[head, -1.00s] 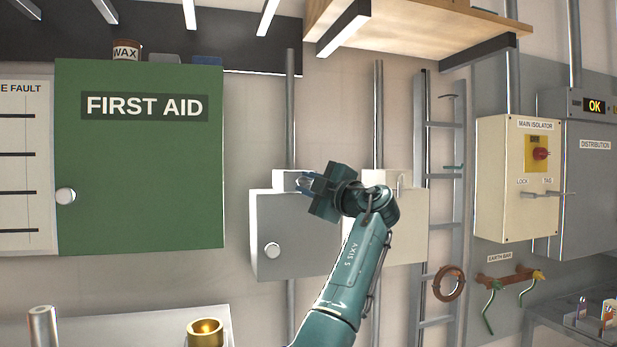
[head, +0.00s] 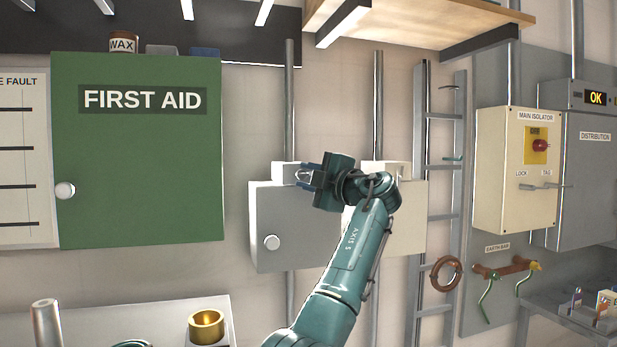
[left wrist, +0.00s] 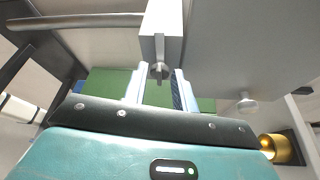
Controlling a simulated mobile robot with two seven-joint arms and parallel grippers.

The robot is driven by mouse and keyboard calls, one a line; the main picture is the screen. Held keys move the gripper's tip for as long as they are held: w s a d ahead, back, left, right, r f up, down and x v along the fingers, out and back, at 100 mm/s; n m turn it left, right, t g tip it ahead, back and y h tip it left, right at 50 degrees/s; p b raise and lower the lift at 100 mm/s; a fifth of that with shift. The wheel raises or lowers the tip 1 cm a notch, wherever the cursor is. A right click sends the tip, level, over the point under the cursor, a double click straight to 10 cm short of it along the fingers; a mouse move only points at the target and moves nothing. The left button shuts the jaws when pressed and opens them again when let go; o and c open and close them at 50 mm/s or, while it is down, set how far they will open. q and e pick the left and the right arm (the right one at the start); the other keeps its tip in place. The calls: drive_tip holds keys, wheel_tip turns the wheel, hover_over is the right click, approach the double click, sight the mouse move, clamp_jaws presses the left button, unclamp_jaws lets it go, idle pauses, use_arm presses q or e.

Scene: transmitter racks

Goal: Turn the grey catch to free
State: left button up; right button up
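A grey cabinet (head: 285,222) with a round white knob hangs on the wall, with a small pale housing (head: 284,172) on its top. My left gripper (head: 304,176) is at the right side of that housing. In the left wrist view, the housing (left wrist: 161,22) has a small grey catch (left wrist: 159,72) on its near end. The fingers of my left gripper (left wrist: 159,90) are apart, with the catch between their tips; I cannot tell whether they touch it. In the head view the catch is hidden or too small to make out. My right gripper is not in view.
A green first aid cabinet (head: 140,165) is at left. A pale box (head: 405,215) is just right of the grey cabinet, partly behind my arm. A wooden shelf (head: 430,20) is overhead. A ladder (head: 421,170) and main isolator (head: 500,180) are farther right. A brass cup (head: 206,327) stands below.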

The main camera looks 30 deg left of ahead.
use_arm(q)
drive_tip(key=o, duration=0.3)
drive_tip(key=b+v, duration=0.2)
drive_tip(key=v, duration=1.1)
drive_tip(key=shift+b, duration=0.35)
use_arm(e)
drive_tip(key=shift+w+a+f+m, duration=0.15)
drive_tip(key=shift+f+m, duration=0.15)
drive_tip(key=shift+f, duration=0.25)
use_arm(q)
drive_tip(key=shift+d, duration=0.1)
